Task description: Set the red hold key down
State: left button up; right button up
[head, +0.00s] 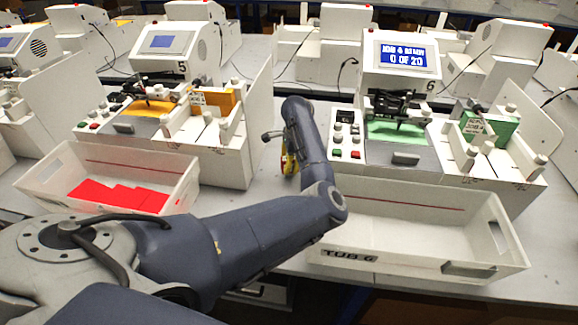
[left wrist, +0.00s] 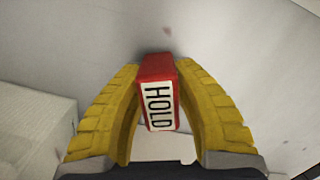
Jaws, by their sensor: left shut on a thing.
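The red hold key (left wrist: 157,72) is a small red block with a white label reading HOLD. In the left wrist view it sits between the yellow fingers of my left gripper (left wrist: 157,85), which is shut on it. In the head view my left gripper (head: 289,162) points down over the pale table between two plotter stations, left of station 6; the key is mostly hidden there by my arm. I cannot tell whether the key touches the surface below. My right gripper is in neither view.
Plotter 6 (head: 402,55) reads "0 OF 20", with a white tub marked TUB 6 (head: 430,262) in front. Plotter 5 (head: 180,55) stands left, with a tub (head: 100,160) holding red sheets (head: 118,195). A narrow strip of table (head: 262,150) between the stations is clear.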

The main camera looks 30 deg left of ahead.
pick_arm(q)
jog(key=shift+f, duration=0.2)
jog(key=o, duration=1.1)
jog(key=shift+c, duration=0.2)
jog(key=r, duration=0.8)
jog(key=w+d+r, duration=0.1)
jog(key=r, duration=0.3)
jog(key=shift+r, duration=0.15)
